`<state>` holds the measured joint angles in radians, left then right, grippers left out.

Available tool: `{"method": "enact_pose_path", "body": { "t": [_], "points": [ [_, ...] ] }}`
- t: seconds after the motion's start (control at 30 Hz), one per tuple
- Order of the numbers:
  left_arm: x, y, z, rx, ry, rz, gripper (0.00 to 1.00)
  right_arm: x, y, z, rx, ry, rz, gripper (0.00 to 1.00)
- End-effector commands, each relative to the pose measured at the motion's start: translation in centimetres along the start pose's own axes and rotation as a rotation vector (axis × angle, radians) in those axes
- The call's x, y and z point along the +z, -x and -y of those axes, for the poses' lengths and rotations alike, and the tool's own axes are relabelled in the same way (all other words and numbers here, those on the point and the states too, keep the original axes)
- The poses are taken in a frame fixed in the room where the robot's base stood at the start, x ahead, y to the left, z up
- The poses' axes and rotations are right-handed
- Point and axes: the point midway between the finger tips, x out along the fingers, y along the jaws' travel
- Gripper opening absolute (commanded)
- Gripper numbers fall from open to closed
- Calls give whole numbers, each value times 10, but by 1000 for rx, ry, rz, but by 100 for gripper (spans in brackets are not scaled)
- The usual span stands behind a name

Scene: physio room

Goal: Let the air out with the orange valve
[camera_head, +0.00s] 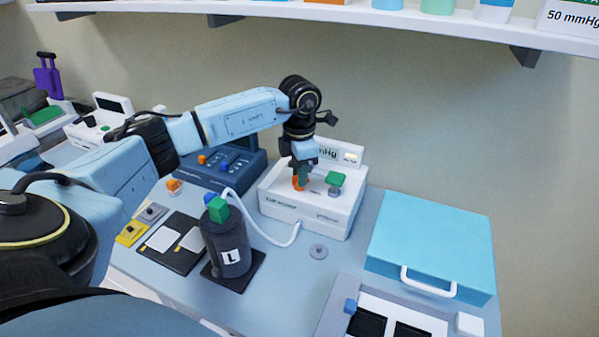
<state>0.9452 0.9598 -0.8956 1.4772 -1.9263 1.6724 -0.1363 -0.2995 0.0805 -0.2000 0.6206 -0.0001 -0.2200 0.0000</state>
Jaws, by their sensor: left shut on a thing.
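The orange valve (299,183) sits on top of a white pump unit (305,213) towards the back of the table. My left gripper (301,174) points down over the unit and is shut on the orange valve, hiding part of it. A green block-shaped part (335,179) and a grey knob (334,192) are on the same top face, right of the valve. The unit's display at the back is partly hidden by my gripper. A white hose (275,243) runs from the unit to a dark cuff marked L (229,248) with a green top. My right gripper is not in view.
A light blue case (430,240) with a white handle stands at the right. A dark blue device (222,168) is left of the unit. A grey disc (318,252) lies on the table (280,290). A shelf (400,20) hangs above.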

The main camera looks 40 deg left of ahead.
Motion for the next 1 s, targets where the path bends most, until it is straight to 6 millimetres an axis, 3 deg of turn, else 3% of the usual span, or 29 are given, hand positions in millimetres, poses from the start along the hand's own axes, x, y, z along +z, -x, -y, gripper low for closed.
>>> {"method": "enact_pose_path", "body": {
  "t": [0.5,1.0],
  "points": [
    [0,2,-1,4,-424,3,2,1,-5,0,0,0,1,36],
    [1,2,-1,5,-570,4,2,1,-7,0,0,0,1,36]
  ]
}}
